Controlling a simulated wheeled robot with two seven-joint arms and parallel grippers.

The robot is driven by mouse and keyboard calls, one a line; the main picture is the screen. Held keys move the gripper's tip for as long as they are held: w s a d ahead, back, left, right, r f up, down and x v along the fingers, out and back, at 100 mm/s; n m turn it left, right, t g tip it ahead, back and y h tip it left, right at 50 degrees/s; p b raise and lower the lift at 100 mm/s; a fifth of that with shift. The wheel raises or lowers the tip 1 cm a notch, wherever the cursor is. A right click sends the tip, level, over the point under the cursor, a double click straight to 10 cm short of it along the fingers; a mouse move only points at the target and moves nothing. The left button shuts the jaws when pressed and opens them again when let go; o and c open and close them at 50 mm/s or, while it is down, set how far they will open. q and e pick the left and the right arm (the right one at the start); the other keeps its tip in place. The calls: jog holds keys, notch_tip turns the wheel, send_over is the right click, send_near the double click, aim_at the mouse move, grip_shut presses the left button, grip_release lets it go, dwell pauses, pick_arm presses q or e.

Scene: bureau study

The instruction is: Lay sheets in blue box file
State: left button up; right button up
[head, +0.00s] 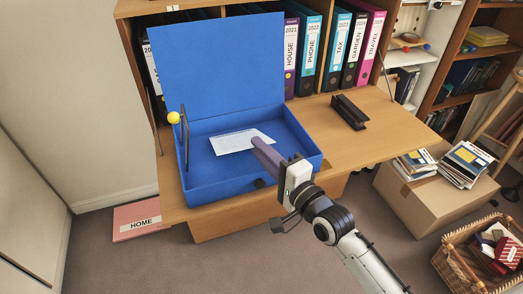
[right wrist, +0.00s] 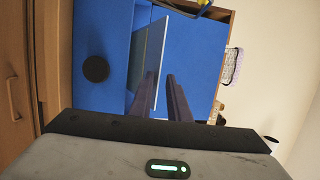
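The blue box file (head: 196,189) lies open on the wooden desk flap, its lid (head: 215,65) standing up at the back. A white printed sheet (head: 228,142) lies inside on the bottom; a pale sheet also shows at a steep angle in the right wrist view (right wrist: 157,52). A dark wire clip with a yellow knob (head: 173,117) stands at the box's left side. My right gripper (head: 262,150) reaches over the box's front right, its fingers by the sheet's right end. In the right wrist view its fingers (right wrist: 164,98) are apart. My left gripper is out of view.
Labelled binders (head: 307,50) stand behind the flap. A dark hole punch-like object (head: 348,112) lies right of the box. A cardboard box (head: 400,200) with magazines stands at the right, a wicker basket (head: 470,275) lower right. A pink HOME folder (head: 137,220) lies on the floor.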

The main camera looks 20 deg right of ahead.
dwell(0.4)
jog(key=o, duration=0.6)
jog(key=g+h+p, duration=0.1)
jog(key=g+p, duration=0.1)
jog(key=g, duration=0.1)
jog(key=r+g+p, duration=0.1)
jog(key=g+p, duration=0.2)
jog(key=shift+r+h+p, duration=0.1)
jog(key=shift+h+p, duration=0.2)
jog(key=shift+h, duration=0.1)
dwell(0.6)
